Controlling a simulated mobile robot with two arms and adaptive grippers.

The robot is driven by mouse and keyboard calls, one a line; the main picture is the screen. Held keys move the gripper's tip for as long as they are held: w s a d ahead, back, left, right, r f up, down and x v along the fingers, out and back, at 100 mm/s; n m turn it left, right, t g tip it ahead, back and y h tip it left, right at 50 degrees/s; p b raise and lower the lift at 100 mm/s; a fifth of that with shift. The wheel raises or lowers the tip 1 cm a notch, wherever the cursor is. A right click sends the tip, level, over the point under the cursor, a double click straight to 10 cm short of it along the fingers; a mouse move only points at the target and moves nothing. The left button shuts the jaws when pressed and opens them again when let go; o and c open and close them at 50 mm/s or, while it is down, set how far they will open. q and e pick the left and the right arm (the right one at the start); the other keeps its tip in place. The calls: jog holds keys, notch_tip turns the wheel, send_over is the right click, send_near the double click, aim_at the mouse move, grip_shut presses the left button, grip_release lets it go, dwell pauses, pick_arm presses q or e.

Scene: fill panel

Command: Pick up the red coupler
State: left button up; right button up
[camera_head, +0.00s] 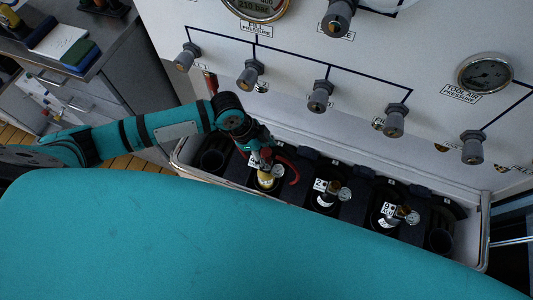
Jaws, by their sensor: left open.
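My left gripper (262,146) reaches down over the left part of the trough below the panel. It is open, and its fingers are small and dark here. A small red part (266,156), which may be the red coupler, shows at its fingertips, just above a yellow-topped bottle (266,180). I cannot tell whether the fingers touch it. A thin red curved piece (292,170) shows just right of the gripper. A reddish-brown fitting (210,82) hangs on the panel below the leftmost knob. My right gripper is out of view.
The trough (484,235) holds more bottles, labelled 2 (325,198) and 3 (388,215), in dark slots. The white panel (400,30) behind has several grey knobs and a tool air gauge (485,74). A grey cabinet (125,75) stands at the upper left.

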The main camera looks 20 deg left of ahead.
pick_arm(q)
jog(key=shift+d+f, duration=0.1)
jog(key=shift+f, duration=0.25)
grip_shut()
jog(key=shift+r, duration=0.15)
